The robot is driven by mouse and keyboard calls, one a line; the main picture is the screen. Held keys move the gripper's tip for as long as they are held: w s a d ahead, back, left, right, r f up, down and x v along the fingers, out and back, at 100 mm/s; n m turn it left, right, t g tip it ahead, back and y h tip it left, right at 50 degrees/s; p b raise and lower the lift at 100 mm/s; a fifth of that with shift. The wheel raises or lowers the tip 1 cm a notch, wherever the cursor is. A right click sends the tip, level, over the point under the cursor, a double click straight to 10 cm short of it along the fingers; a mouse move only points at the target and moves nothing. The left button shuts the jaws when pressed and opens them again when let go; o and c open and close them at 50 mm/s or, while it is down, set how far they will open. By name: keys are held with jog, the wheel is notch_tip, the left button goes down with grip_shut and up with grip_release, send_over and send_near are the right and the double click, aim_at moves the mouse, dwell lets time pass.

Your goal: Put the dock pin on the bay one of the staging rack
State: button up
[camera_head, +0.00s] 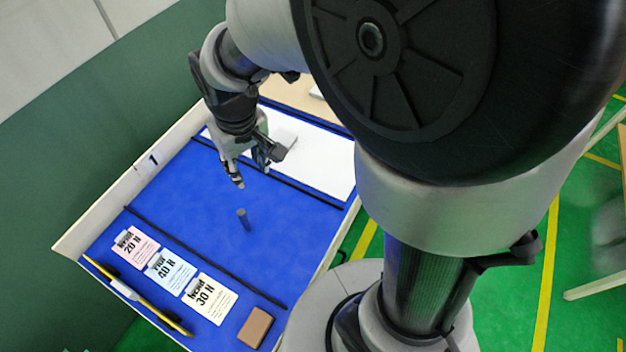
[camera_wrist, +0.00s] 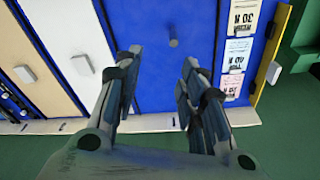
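A small grey-blue cylinder, which looks like the dock pin (camera_head: 244,219), stands upright on the blue surface of the staging rack (camera_head: 175,205). It also shows in the wrist view (camera_wrist: 173,43), beyond the fingertips. The blue strip around it lies between two black dividers and has a "1" on its pale rim (camera_head: 153,159). My gripper (camera_head: 250,174) is above this strip, a little up the picture from the pin and apart from it. In the wrist view its fingers (camera_wrist: 162,65) are spread with nothing between them.
A white strip (camera_head: 325,165) adjoins above. Around the pin is clear.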

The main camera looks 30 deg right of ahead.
jog(key=s+d+r+m+t, duration=0.1)
jog(key=s+d+r, duration=0.2)
jog(key=s+r, duration=0.2)
jog(key=s+d+r+m+t, duration=0.1)
jog(key=s+r, duration=0.4)
jog(key=s, duration=0.6)
jog(key=shift+s+d+r+t, duration=0.3)
jog(key=shift+d+t, duration=0.2)
jog(key=shift+d, duration=0.75)
jog(key=shift+f, duration=0.1)
notch_tip(320, 180, down, 3)
jog(key=b, duration=0.2)
jog(key=shift+r+b, duration=0.2)
jog(key=shift+b, duration=0.15)
jog(key=shift+r, duration=0.2)
jog(key=shift+c, duration=0.4)
jog(key=shift+a, duration=0.15)
